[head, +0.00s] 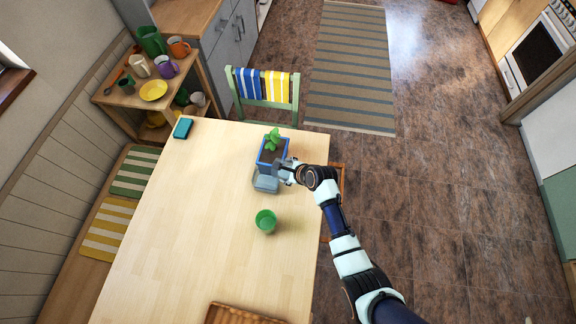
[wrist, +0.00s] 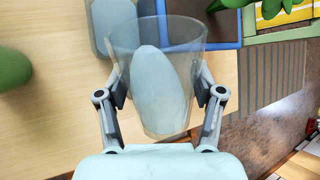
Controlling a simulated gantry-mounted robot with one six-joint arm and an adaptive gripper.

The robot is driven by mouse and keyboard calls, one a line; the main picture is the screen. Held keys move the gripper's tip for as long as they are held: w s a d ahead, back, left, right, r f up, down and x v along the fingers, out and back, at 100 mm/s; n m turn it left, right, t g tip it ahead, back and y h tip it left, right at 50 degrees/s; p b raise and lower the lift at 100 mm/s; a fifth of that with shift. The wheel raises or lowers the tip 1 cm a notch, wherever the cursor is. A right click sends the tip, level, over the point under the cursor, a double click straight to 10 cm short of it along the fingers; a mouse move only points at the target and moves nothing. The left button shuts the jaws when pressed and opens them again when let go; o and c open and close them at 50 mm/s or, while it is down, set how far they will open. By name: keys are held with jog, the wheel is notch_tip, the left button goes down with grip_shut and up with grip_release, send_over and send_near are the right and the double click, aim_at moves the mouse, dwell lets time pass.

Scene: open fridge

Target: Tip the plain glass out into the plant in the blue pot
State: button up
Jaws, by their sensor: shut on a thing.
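The plain clear glass (wrist: 158,85) is between my gripper's two fingers (wrist: 160,92) in the wrist view, its wide mouth away from the palm. A pale oval shows in or through it; I cannot tell whether it is liquid. In the head view my gripper (head: 281,170) is at the near right side of the blue pot (head: 263,162), low over the table; the glass is hard to make out there. The leafy green plant (head: 272,139) stands in soil in the pot. In the wrist view the pot's blue edge (wrist: 222,44) lies beyond the glass.
A grey-blue dish (head: 266,184) lies just in front of the pot. A green cup (head: 265,221) stands nearer on the table.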

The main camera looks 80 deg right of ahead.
jog(key=shift+r+p, duration=0.35)
jog(key=shift+p, duration=0.05)
jog(key=shift+s+f+b, duration=0.1)
jog(key=shift+f+b, duration=0.2)
jog(key=shift+r, duration=0.1)
jog(key=shift+r+g+p, duration=0.55)
jog(key=shift+g+p, duration=0.15)
jog(key=shift+p, duration=0.55)
jog(key=shift+w+a+r+n+g+p, duration=0.1)
jog(key=shift+w+r+n+g+p, duration=0.15)
jog(key=shift+g+p, duration=0.35)
jog(key=shift+f+h, duration=0.15)
jog(key=shift+h, duration=0.15)
